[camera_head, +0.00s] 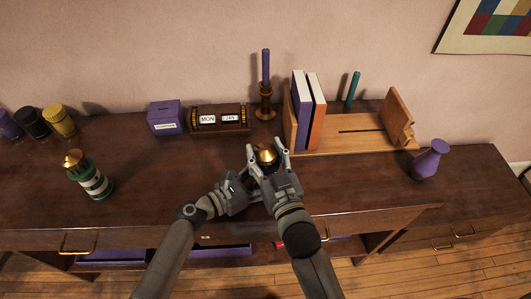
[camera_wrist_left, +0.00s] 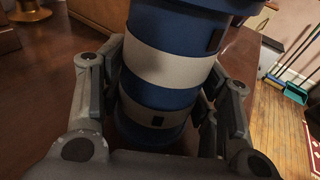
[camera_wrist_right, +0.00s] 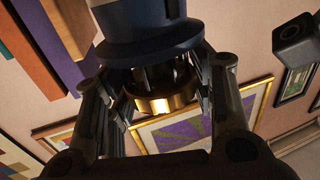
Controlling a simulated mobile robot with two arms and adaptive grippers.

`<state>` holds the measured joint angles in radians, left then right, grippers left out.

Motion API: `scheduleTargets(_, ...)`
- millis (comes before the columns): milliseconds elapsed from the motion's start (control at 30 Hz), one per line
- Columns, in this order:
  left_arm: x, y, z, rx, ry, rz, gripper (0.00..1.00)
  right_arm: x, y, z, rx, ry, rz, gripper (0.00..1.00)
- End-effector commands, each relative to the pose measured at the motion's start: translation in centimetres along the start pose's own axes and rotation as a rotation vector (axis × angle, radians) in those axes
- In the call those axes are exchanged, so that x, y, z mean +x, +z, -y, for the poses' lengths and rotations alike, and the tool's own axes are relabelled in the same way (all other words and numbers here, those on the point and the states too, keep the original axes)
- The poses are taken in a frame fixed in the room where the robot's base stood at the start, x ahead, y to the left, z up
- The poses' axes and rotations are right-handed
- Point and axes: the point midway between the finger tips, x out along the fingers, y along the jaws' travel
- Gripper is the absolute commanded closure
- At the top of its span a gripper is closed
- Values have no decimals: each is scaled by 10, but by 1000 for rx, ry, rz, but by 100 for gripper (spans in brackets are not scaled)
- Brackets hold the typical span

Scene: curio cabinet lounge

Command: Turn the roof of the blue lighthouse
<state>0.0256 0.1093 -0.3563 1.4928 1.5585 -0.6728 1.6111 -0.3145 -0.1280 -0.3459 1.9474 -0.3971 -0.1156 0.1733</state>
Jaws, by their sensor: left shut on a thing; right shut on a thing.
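The blue lighthouse has a blue body with pale bands, clear in the left wrist view (camera_wrist_left: 172,55). In the head view both grippers hide most of it, and its gold roof (camera_head: 267,155) shows from above. My left gripper (camera_wrist_left: 160,95) is shut on the lighthouse body, one finger on each side. My right gripper (camera_head: 267,153) is shut around the top of the lighthouse. In the right wrist view the gold roof (camera_wrist_right: 162,98) and dark lantern sit between its fingers, beside the blue gallery (camera_wrist_right: 145,25).
A green-and-white lighthouse (camera_head: 95,184) stands at left on the dark desk (camera_head: 350,190). Behind are a purple box (camera_head: 166,118), a calendar block (camera_head: 218,118), a candlestick (camera_head: 265,100) and a wooden book rack (camera_head: 360,139). A purple vase (camera_head: 430,160) stands at right.

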Motion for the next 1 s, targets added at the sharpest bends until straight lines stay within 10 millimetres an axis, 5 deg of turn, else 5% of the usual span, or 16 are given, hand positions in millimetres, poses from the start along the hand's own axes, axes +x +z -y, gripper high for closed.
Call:
scheduleTargets(500,-1,-6,2,-1,-1,-12,86,0,-3,1,2,11,-7,74)
scheduleTargets(533,-1,-6,2,-1,-1,-12,86,0,-3,1,2,11,-7,47)
scheduleTargets(700,-1,-6,2,-1,-1,-11,86,0,-2,0,1,12,-4,27)
scheduleTargets(1000,-1,-6,2,-2,-1,-11,86,0,0,0,0,12,0,27)
